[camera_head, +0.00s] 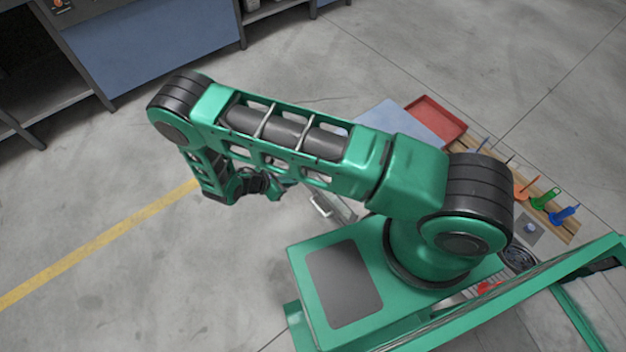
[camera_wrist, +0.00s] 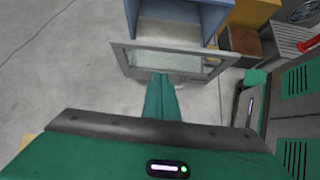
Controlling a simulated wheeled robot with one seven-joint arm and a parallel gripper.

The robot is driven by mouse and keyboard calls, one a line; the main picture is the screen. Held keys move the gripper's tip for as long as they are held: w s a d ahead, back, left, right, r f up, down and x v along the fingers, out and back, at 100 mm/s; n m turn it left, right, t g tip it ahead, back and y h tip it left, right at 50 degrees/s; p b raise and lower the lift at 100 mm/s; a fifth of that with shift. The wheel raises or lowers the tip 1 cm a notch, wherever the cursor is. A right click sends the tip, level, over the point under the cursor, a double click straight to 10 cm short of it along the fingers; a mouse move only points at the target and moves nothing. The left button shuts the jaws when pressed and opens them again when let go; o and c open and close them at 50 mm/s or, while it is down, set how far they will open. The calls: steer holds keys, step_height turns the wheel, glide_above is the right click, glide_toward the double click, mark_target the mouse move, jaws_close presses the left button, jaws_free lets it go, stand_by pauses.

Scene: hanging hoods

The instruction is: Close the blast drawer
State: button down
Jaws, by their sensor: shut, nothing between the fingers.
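In the wrist view, a grey framed front (camera_wrist: 130,58) with a pale, glassy-looking middle stands out from a blue box-like cabinet (camera_wrist: 213,22). I take this to be the blast drawer, and it looks open. In the head view, a small part of the grey front with a handle (camera_head: 322,206) shows below my arm, and the rest is hidden. My gripper (camera_wrist: 161,77) is shut and empty. Its green fingertips overlap the near edge of the grey front in the wrist view; I cannot tell whether they touch. My gripper also shows in the head view (camera_head: 276,190), left of the handle.
In the head view, a red tray (camera_head: 436,118) and a wooden board (camera_head: 562,222) with coloured tools lie at the right. A blue-fronted bench (camera_head: 150,45) stands at the back left. The grey floor at the left, with a yellow line (camera_head: 100,240), is clear.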

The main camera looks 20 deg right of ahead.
steer(key=d+r+x, duration=0.1)
steer(key=x, duration=1.2)
steer(key=shift+d, duration=0.3)
steer(key=shift+w, duration=0.1)
